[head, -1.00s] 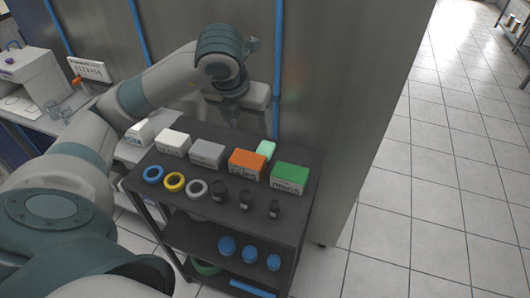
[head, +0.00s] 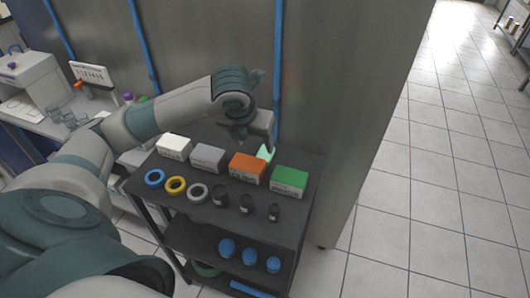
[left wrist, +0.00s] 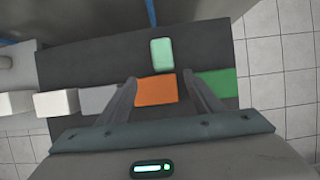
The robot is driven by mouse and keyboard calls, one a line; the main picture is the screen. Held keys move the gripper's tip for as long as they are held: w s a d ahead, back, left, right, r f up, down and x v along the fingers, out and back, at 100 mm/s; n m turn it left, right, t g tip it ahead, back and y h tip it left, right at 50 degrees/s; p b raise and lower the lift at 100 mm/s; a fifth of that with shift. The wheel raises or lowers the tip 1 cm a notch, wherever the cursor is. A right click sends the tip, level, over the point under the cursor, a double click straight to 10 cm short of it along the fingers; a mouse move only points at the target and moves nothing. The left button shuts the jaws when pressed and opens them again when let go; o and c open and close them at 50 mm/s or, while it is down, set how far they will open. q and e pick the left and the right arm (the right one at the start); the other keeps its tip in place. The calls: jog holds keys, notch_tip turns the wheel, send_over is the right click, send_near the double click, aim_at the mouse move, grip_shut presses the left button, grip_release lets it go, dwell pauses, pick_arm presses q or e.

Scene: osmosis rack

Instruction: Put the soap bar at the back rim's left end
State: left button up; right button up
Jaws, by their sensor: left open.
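The mint-green soap bar (head: 265,152) lies on the dark rack top (head: 298,213), behind the orange box (head: 247,168) and close to the back wall. In the left wrist view the soap bar (left wrist: 161,53) lies just beyond my fingertips. My left gripper (left wrist: 159,78) is open and empty, its fingers apart over the orange box row. In the head view my left gripper (head: 240,140) hangs above the rack's back part, left of the soap bar. The back rim's left end is partly hidden by my arm in the head view. My right gripper is not in view.
White (head: 174,147), grey (head: 207,157) and green (head: 289,180) boxes stand in a row with the orange one. Rings (head: 175,185) and dark bottles (head: 245,204) stand in front. Behind the row, the rack top's back strip (left wrist: 95,55) is bare left of the soap.

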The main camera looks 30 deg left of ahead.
aim_at(264, 155)
pick_arm(q)
jog(key=shift+p+x, duration=0.6)
jog(key=shift+x, duration=1.95)
jog(key=shift+w+f+p, duration=0.2)
jog(key=shift+w+p, duration=0.1)
jog(key=shift+p, duration=0.15)
jog(key=x, duration=0.1)
jog(key=p+x, duration=0.2)
jog(key=x, duration=0.1)
jog(key=shift+w+d+r, duration=0.15)
jog(key=shift+w+d, duration=0.05)
jog(key=shift+d, duration=0.1)
jog(key=shift+w+a+f, duration=0.1)
jog(key=shift+f, duration=0.25)
jog(key=shift+c, duration=0.3)
jog(key=c, duration=1.2)
jog(key=shift+r, duration=0.2)
